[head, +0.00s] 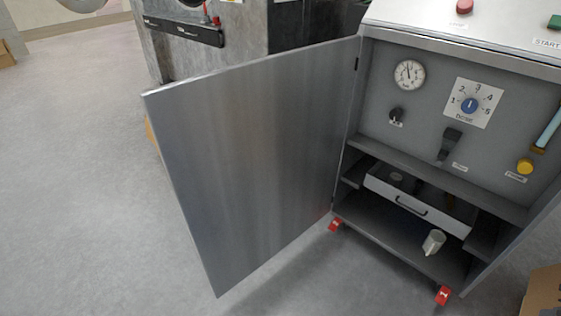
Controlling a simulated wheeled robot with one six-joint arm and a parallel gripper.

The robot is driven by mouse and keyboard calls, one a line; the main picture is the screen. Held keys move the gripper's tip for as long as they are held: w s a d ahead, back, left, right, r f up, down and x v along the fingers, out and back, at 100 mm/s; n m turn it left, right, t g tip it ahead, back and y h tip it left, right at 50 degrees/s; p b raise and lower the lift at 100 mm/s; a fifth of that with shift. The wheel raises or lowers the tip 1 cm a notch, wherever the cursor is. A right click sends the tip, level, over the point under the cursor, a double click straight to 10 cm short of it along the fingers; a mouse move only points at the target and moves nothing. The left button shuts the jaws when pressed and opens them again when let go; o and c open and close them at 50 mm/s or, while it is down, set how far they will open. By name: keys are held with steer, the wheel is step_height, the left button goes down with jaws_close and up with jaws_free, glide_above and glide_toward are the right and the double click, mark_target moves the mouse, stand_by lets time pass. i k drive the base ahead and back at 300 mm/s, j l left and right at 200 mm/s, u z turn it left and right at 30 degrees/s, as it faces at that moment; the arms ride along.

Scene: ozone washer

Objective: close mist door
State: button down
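The mist door (255,165) is a large plain grey metal panel. It stands wide open, swung out to the left from its hinge on the left edge of the cabinet (378,90). Its free edge is at the far left, over open floor. The cabinet's inside shows fully. My gripper is not in the head view, so its place relative to the door cannot be told.
Inside the cabinet are a gauge (409,74), a dose dial (469,105), a drawer (425,207) and a white cup (434,242) on the bottom shelf. Red feet (336,226) stick out below. A cardboard box (544,290) stands at right.

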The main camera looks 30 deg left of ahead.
mark_target(250, 152)
steer(key=k+j, duration=0.1)
steer(key=j, duration=0.35)
steer(key=k+j+z, duration=0.15)
steer(key=j, duration=0.25)
steer(key=k+j, duration=0.1)
steer(key=j, duration=0.35)
steer(key=k+j+z, duration=0.1)
steer(key=j, duration=0.3)
steer(key=k+j+z, duration=0.1)
steer(key=j, duration=0.3)
steer(key=k+j, duration=0.25)
steer(key=j, duration=0.15)
steer(key=k+j, duration=0.15)
steer(key=j, duration=0.25)
steer(key=k+j, duration=0.1)
steer(key=j, duration=0.25)
steer(key=k+j+z, duration=0.1)
steer(key=j, duration=0.3)
steer(key=k+j, duration=0.2)
steer(key=j, duration=0.2)
steer(key=j+z, duration=0.45)
steer(key=j, duration=0.7)
